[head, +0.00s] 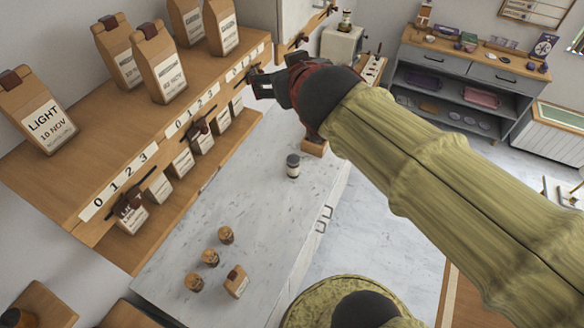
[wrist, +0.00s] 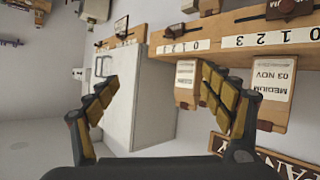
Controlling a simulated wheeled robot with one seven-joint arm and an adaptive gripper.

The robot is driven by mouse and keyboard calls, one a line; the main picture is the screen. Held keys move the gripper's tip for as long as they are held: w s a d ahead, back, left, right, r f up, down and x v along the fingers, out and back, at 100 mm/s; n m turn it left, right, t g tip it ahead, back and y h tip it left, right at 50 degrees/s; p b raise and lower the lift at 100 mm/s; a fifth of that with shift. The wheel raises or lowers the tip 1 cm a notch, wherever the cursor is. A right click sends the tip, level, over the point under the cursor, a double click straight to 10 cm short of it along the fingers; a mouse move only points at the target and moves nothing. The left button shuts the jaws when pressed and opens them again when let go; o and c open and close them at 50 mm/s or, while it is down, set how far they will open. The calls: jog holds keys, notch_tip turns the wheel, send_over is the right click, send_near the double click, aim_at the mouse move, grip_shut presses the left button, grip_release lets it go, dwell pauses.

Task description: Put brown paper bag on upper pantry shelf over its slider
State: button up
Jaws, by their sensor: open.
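Several brown paper bags with white labels stand on the wooden upper shelf (head: 75,160) in the head view; one reads LIGHT 10 NOV (head: 38,112), and another (head: 160,65) stands further right. A small brown bag (head: 236,281) is on the marble counter. Sliders with dark knobs run along the shelf's front edge beside 0 1 2 3 scales (head: 118,181). My gripper (head: 262,85) is open and empty, near the shelf's right front edge. In the wrist view its fingers (wrist: 160,92) are spread, with labelled MEDIUM bags (wrist: 271,80) behind and right of the right finger.
Smaller labelled bags (head: 182,163) sit on the lower shelf. Three small jars (head: 209,257) and a dark-lidded jar (head: 292,166) stand on the marble counter (head: 245,215). A grey cabinet (head: 470,70) stands at the back right. The counter's middle is mostly clear.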

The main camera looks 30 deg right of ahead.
jog(key=s+a+f+g+y, duration=0.1)
jog(key=s+a+f+g, duration=0.2)
jog(key=s+f, duration=0.5)
jog(key=s+a+f+n+g+y, duration=0.1)
jog(key=s+a+f+g, duration=0.3)
jog(key=s+f, duration=0.4)
jog(key=shift+s+a+y, duration=0.6)
jog(key=shift+a+y, duration=0.1)
jog(key=shift+y, duration=0.1)
notch_tip(320, 180, down, 33)
jog(key=b, duration=3.3)
jog(key=shift+f+b, duration=0.2)
jog(key=shift+b, duration=0.1)
